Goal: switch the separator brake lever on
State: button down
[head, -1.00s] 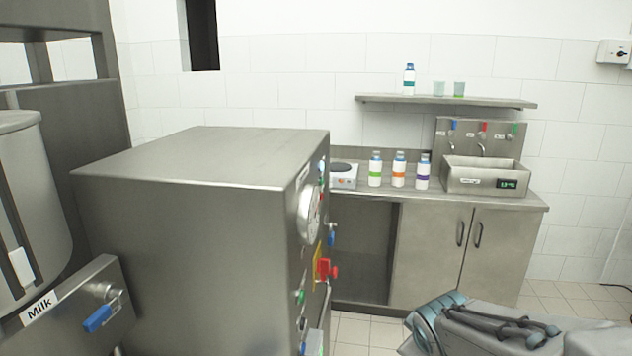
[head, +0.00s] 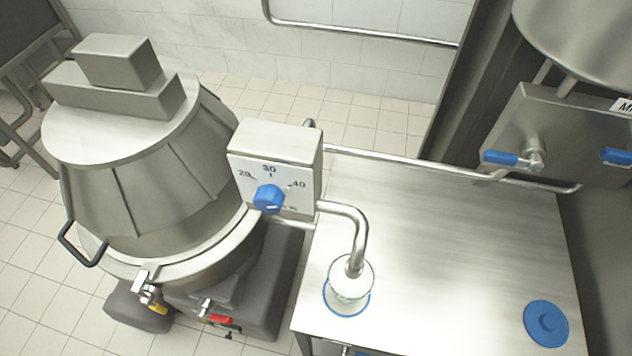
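The separator (head: 140,170) is the large conical steel machine at the left in the head view, on a dark grey base. Low on its front side is a small red lever (head: 220,319). A yellow-handled part (head: 158,308) sits to its left, beside a metal clamp (head: 145,280). No label shows on either, so I cannot tell which is the brake lever or how it is set. My gripper is not in view.
A steel box with a blue dial (head: 268,198) stands right of the separator. A steel table (head: 450,250) holds a white cup (head: 350,283) under a pipe, and a blue lid (head: 546,323). Blue-handled valves (head: 500,157) are at the right. Tiled floor (head: 40,250) is clear at the left.

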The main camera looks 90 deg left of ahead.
aim_at(203, 313)
jog(key=k, duration=0.95)
jog(key=z, duration=1.05)
jog(key=i, duration=1.15)
jog(key=u, duration=5.1)
jog(key=i, duration=0.5)
jog(key=u, duration=0.05)
